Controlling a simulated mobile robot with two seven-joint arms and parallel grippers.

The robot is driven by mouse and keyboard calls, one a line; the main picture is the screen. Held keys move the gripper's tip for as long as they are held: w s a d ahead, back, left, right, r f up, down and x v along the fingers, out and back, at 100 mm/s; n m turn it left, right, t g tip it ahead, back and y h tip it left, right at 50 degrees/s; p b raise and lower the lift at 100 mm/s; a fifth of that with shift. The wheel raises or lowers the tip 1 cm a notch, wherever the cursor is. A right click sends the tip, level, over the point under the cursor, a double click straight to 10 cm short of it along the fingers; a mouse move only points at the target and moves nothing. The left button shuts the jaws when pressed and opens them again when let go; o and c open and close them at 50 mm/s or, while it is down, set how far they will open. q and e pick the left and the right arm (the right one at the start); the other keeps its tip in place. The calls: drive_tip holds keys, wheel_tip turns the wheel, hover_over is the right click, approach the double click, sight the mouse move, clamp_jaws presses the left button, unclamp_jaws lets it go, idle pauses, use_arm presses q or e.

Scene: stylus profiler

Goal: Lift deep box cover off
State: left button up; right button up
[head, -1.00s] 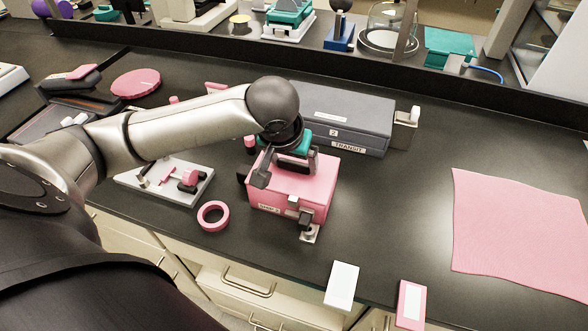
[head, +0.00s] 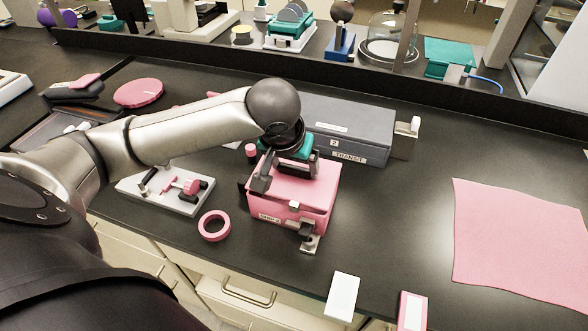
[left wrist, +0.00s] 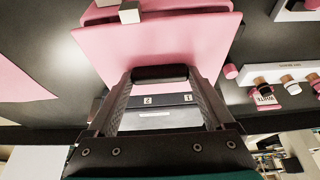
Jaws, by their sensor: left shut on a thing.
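The deep box (head: 282,231) is pink, with a label on its front, and stands on the dark bench at the centre of the head view. Its pink cover (head: 311,178) sits tilted over it, and its front edge shows a narrow gap above the box wall. My left gripper (head: 285,180) comes down over the cover from behind and is shut on it at a dark bar. In the left wrist view the cover (left wrist: 160,40) spreads beyond the fingers, with the dark bar (left wrist: 160,73) between the fingertips. My right gripper is not in view.
A grey transit case (head: 345,140) stands close behind the box. A metal latch piece (head: 309,241) is at its front right. A pink ring (head: 214,226) and a white fixture plate (head: 165,188) lie to the left. The bench is clear between the box and the pink mat (head: 520,235).

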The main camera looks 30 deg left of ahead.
use_arm(q)
wheel_tip(320, 180, up, 19)
drive_tip(key=p, duration=0.4)
drive_tip(key=shift+f+p, duration=0.2)
drive_tip(key=shift+p, duration=0.2)
drive_tip(key=shift+s, duration=0.1)
drive_tip(key=o, duration=0.9)
clamp_jaws()
wheel_tip(320, 180, up, 5)
drive_tip(key=p, duration=0.7)
hover_over(294, 170)
